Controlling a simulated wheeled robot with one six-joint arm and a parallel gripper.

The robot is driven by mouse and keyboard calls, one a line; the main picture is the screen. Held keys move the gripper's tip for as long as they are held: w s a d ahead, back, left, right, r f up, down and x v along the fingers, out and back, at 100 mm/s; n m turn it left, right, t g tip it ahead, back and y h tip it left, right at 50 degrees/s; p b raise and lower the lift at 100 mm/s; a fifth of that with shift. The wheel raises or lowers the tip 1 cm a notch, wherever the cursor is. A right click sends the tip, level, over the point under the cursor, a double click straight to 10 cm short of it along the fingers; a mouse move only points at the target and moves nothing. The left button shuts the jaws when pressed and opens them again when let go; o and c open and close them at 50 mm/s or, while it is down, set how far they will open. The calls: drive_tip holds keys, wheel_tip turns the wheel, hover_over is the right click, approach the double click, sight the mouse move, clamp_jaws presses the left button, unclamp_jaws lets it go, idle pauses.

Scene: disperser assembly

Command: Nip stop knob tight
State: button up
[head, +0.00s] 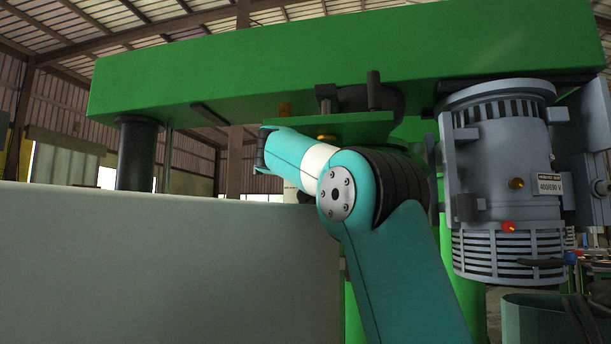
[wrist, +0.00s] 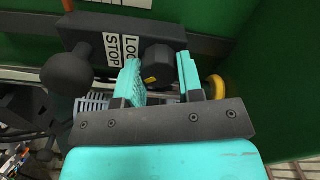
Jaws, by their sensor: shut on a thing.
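The stop knob (wrist: 156,58) is a short black cylinder with a small yellow mark. It shows in the wrist view on a dark block (wrist: 108,28), just right of a white label reading STOP (wrist: 112,50). My gripper (wrist: 160,78) has its two teal fingers on either side of the knob and is shut on it. The knob's contact with the right finger is hard to see. In the head view my teal arm reaches up under the green beam, and the knob and fingers cannot be made out there.
A dark ball-ended handle (wrist: 68,73) stands close left of the fingers. A yellow ring-like part (wrist: 216,87) is close on the right, before a green wall. In the head view a green beam (head: 330,65) runs overhead, a grey motor (head: 500,160) hangs right, and a pale panel (head: 150,270) fills the left.

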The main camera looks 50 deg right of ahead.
drive_tip(key=shift+r+m, duration=0.1)
drive_tip(key=shift+m, duration=0.3)
drive_tip(key=o, duration=0.9)
drive_tip(key=shift+b+v, duration=1.7)
drive_tip(key=shift+v, duration=7)
